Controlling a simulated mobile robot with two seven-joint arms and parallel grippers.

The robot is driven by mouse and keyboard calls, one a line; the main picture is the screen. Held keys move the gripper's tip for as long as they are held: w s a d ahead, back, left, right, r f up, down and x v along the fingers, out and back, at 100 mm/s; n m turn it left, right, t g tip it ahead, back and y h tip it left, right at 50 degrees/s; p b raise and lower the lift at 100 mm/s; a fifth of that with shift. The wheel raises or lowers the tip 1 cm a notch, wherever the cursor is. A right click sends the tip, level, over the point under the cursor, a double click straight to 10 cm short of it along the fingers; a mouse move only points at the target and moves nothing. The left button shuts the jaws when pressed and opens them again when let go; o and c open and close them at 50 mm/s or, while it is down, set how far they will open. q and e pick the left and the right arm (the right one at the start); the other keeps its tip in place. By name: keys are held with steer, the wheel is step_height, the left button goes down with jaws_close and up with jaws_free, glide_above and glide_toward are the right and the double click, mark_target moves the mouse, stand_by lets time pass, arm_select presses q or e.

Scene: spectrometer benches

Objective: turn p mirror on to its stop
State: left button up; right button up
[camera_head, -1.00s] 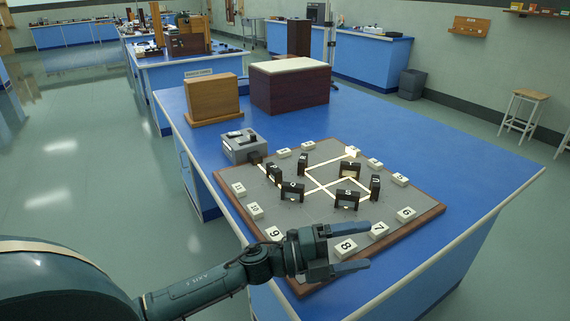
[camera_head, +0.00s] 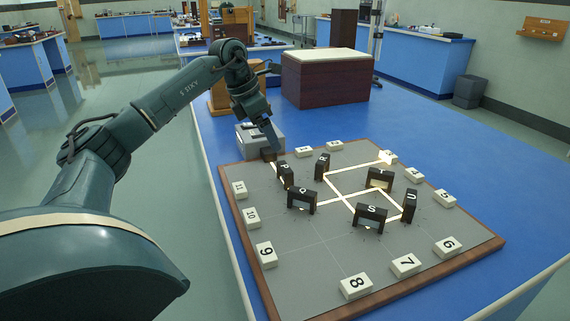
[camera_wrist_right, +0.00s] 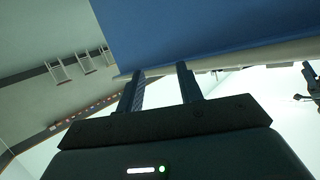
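The P mirror (camera_head: 286,175), a small black block lettered P, stands upright at the back left of the grey board (camera_head: 300,258), near the lamp box. My left gripper (camera_head: 271,140) points down just behind and above it, its fingertips close to the grey lamp box and apparently apart from the mirror. Its fingers are seen nearly edge-on, so their gap is hidden. My right gripper (camera_wrist_right: 160,84) shows in the right wrist view, with two parted fingers and nothing between them; it is outside the head view.
Other black mirrors stand close by: Q (camera_head: 301,201), R (camera_head: 322,166), S (camera_head: 370,217), T (camera_head: 380,178) and U (camera_head: 409,205). Bright beam lines run between them. White numbered blocks line the board's edge. The grey lamp box (camera_head: 262,137) stands behind P. The blue bench right of the board is clear.

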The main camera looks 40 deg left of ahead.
mark_target(285, 166)
arm_select(q)
steer(key=b+x, duration=0.1)
steer(key=x, duration=0.9)
steer(key=shift+w+d+f, duration=0.1)
steer(key=shift+f, duration=0.1)
arm_select(e)
steer(key=shift+s+d+r, duration=0.1)
steer(key=shift+d+r, duration=0.1)
steer(key=shift+r, duration=0.05)
arm_select(q)
steer(key=c, duration=1)
arm_select(e)
steer(key=shift+f, duration=0.15)
